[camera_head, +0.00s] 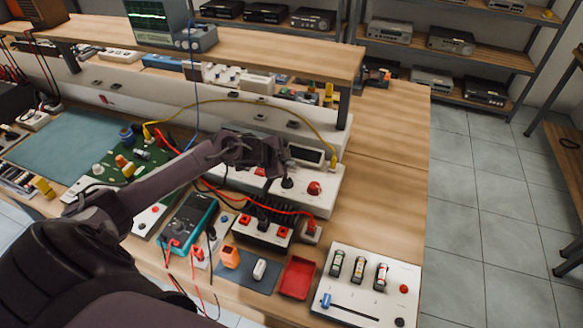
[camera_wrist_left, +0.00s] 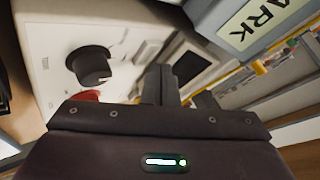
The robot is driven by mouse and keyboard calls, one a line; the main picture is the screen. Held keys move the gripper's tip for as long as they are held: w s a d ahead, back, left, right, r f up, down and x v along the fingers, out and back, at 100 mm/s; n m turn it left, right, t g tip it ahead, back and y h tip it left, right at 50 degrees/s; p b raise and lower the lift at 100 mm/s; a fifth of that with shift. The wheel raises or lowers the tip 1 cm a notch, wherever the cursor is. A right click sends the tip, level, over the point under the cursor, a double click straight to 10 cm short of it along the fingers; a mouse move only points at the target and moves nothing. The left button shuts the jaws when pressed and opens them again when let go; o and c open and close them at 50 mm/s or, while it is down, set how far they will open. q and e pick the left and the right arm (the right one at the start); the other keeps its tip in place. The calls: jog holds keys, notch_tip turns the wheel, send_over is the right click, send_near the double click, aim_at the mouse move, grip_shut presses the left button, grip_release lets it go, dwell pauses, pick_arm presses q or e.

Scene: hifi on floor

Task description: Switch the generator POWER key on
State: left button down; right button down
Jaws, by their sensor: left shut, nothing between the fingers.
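The white generator (camera_head: 325,186) sits on the bench at the centre of the head view, with a dark display, a black knob (camera_head: 287,183) and a red round part (camera_head: 314,188). In the left wrist view its white panel (camera_wrist_left: 40,50) shows the black knob (camera_wrist_left: 90,66), a red part (camera_wrist_left: 88,96) partly covered by my wrist, and a dark display (camera_wrist_left: 187,66). My left gripper (camera_head: 272,165) is shut and empty, over the generator's front; contact cannot be told. Its dark fingers (camera_wrist_left: 160,82) show in the wrist view. I cannot make out which control is the POWER key. My right gripper is not in view.
Red and yellow cables (camera_head: 215,101) run close around the gripper. A wooden shelf (camera_head: 270,55) stands behind it. A black box with red terminals (camera_head: 263,232), a red tray (camera_head: 297,278) and a white switch panel (camera_head: 370,295) lie in front. The bench's right side is clear.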

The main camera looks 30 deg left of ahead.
aim_at(289, 170)
pick_arm(q)
jog(key=shift+f, duration=0.45)
jog(key=shift+r+p, duration=0.35)
jog(key=shift+r, duration=0.1)
jog(key=shift+r, duration=0.1)
notch_tip(289, 170, up, 6)
jog(key=p, duration=0.5)
jog(key=shift+p, duration=0.4)
